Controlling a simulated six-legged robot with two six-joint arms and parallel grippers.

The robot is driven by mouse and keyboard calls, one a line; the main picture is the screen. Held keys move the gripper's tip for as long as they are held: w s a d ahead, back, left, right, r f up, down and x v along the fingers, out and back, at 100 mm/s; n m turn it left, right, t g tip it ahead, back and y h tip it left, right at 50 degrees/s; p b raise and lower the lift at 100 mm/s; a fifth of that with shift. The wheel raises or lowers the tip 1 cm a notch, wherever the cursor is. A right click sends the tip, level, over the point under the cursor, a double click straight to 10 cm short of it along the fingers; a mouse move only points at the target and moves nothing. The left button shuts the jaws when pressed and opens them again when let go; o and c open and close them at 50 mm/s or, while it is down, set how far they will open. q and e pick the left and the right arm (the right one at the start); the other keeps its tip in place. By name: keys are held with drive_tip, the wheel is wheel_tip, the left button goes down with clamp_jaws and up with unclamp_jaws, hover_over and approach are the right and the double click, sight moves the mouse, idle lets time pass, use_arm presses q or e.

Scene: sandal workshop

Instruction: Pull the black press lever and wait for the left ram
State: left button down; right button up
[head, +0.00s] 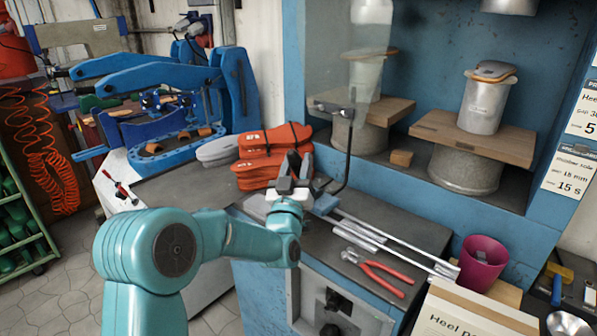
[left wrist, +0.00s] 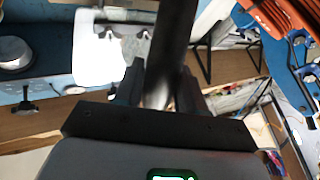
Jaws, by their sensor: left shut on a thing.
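My left gripper (head: 296,168) is in front of the blue press, beside the orange sandals. In the left wrist view its fingers (left wrist: 158,92) are shut around a thick dark bar, which looks like the black press lever (left wrist: 175,40). In the head view the lever's dark grip (head: 293,159) shows only partly between the fingers. The left ram (head: 372,12) hangs at the top of the left press bay, behind a clear guard (head: 335,60). It appears apart from the sandal (head: 372,53) on the metal cylinder (head: 366,78) below. My right gripper is out of view.
Metal rods (head: 385,240) and red-handled pliers (head: 375,272) lie on the bench at right, near a magenta cup (head: 482,262). A bent black rod (head: 348,150) stands close to the gripper's right.

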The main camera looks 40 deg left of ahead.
use_arm(q)
drive_tip(key=shift+f, duration=0.1)
drive_tip(key=c, duration=0.9)
unclamp_jaws()
drive_tip(key=shift+o, duration=0.6)
drive_tip(key=shift+s, duration=0.15)
drive_tip(key=shift+s+d+f, duration=0.15)
drive_tip(key=shift+s, duration=0.05)
drive_tip(key=b+v, duration=0.3)
drive_tip(key=v, duration=1.2)
drive_tip(key=shift+s+f, duration=0.2)
drive_tip(key=shift+s, duration=0.05)
